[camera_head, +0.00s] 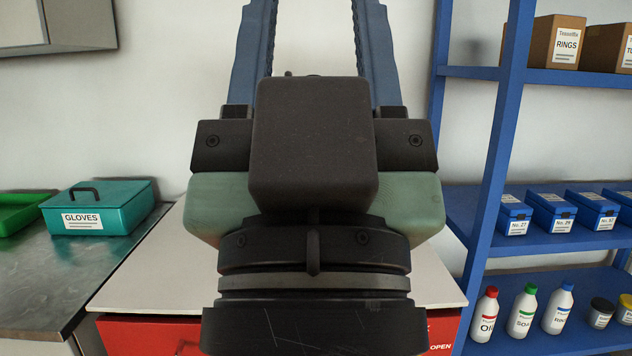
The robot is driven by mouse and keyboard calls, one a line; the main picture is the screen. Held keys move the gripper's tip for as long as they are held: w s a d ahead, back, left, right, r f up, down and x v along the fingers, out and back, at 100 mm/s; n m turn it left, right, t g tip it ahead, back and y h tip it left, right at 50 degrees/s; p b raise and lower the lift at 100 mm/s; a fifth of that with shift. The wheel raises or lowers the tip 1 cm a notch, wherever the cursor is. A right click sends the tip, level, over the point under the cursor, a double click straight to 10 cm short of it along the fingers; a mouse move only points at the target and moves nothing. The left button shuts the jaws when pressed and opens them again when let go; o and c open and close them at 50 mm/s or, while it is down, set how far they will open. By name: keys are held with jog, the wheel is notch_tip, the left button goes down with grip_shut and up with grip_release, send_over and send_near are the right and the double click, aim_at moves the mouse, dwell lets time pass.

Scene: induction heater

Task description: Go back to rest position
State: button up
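My gripper (312,30) fills the middle of the head view, seen from its back and pointing up. Its two blue fingers stand wide apart with bare wall showing between them. The top edge of the picture cuts off the fingertips. No object shows between the visible parts of the fingers.
Behind my gripper is a white-topped unit (130,285) with a red front. At left, a metal table (45,280) holds a teal GLOVES box (120,215) and a green tray (18,215). At right, a blue shelf (490,190) holds cartons, blue boxes, bottles and jars.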

notch_tip(320, 180, up, 15)
jog(key=p, duration=1.2)
jog(key=shift+p, duration=0.35)
jog(key=shift+f, duration=0.1)
